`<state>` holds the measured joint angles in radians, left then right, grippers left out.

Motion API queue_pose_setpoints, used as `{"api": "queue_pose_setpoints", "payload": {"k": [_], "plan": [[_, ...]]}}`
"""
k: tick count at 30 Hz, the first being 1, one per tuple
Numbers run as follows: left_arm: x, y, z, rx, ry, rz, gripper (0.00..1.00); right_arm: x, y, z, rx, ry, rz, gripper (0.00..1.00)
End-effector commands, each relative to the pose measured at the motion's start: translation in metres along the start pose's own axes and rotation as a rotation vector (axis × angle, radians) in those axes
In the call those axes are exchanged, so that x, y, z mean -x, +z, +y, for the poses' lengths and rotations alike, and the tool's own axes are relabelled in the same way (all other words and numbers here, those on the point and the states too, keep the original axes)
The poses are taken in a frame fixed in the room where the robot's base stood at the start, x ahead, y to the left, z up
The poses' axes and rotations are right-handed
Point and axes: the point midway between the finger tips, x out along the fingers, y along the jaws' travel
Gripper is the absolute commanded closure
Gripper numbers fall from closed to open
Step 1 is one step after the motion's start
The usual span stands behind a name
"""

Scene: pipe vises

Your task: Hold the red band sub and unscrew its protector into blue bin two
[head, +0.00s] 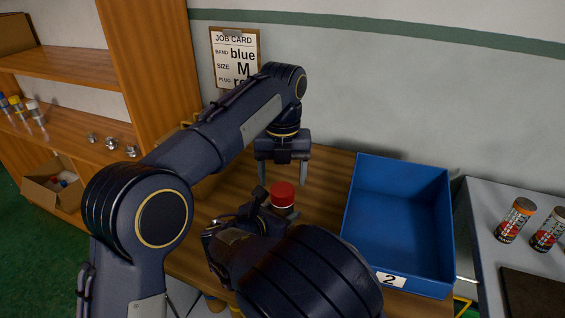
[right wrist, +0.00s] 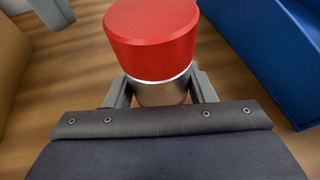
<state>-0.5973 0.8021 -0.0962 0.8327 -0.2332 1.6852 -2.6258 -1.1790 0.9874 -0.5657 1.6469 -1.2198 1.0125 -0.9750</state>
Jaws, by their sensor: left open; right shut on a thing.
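The sub (right wrist: 163,95) is a metallic cylinder with a hint of reddish band low down. It stands upright, topped by the red protector (head: 283,193), a wide round cap also filling the top of the right wrist view (right wrist: 152,38). A thin pale ring shows under the cap. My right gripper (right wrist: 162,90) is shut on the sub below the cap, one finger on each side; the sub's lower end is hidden. My left gripper (head: 283,178) is open and empty, pointing down just above the protector. Blue bin two (head: 447,240), labelled 2, is right of them and looks empty.
A grey bench (head: 478,225) right of the bin holds two orange-and-black cylinders (head: 515,220) and a dark mat (head: 535,295). A job card (head: 236,58) hangs on the wall. Wooden shelves (head: 70,65) at left hold small fittings and a cardboard box (head: 52,186).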

Motion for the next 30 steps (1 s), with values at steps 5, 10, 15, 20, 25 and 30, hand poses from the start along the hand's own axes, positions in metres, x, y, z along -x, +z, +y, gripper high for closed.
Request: {"api": "queue_pose_setpoints", "payload": {"k": [5, 10, 15, 20, 25, 30], "plan": [[-0.027, 0.000, 0.000, 0.001, 0.002, 0.001, 0.33, 0.000, -0.001, 0.000, 0.001, 0.001, 0.001, 1.00], [-0.041, 0.000, 0.000, 0.001, 0.001, 0.001, 0.33, 0.000, -0.001, 0.000, 0.001, 0.001, 0.001, 1.00], [-0.044, 0.000, 0.000, 0.002, 0.000, -0.001, 0.33, 0.000, -0.001, 0.000, 0.001, 0.001, 0.001, 1.00], [-0.044, 0.000, 0.000, 0.002, 0.000, -0.001, 0.34, 0.000, -0.001, 0.000, 0.001, 0.001, 0.001, 1.00], [-0.043, 0.000, 0.000, 0.002, 0.000, -0.001, 0.56, 0.000, -0.001, 0.000, 0.001, 0.001, 0.001, 1.00], [-0.043, 0.000, 0.000, 0.002, 0.000, 0.000, 0.77, 0.000, -0.001, 0.000, 0.001, 0.001, 0.001, 1.00]]}}
